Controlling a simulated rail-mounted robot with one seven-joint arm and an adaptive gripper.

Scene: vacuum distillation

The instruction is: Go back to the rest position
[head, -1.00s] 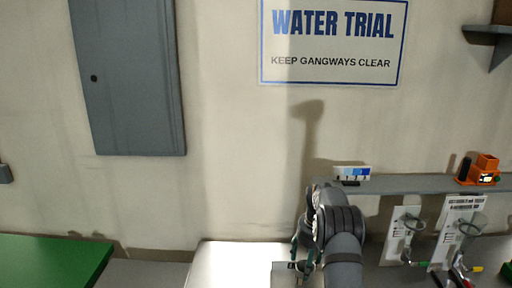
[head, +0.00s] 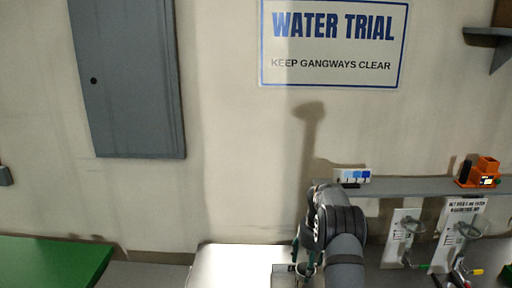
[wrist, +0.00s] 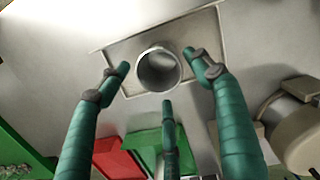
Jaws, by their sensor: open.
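My gripper (wrist: 158,72) has three green fingers. In the wrist view they are spread open around a grey metal cylinder (wrist: 158,72) with an open round mouth, with gaps showing between the fingertips and its wall. The cylinder stands on a square metal plate (wrist: 128,52) with a raised rim. In the head view my gripper (head: 305,262) points down over the bright bench top, and my arm hides much of what is under it.
A shelf (head: 400,186) runs along the wall right of my arm, with an orange device (head: 485,168) on it. White panels with clamps (head: 400,238) stand below. In the wrist view, red (wrist: 118,158) and green (wrist: 150,147) blocks and a beige round object (wrist: 298,130) lie nearby.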

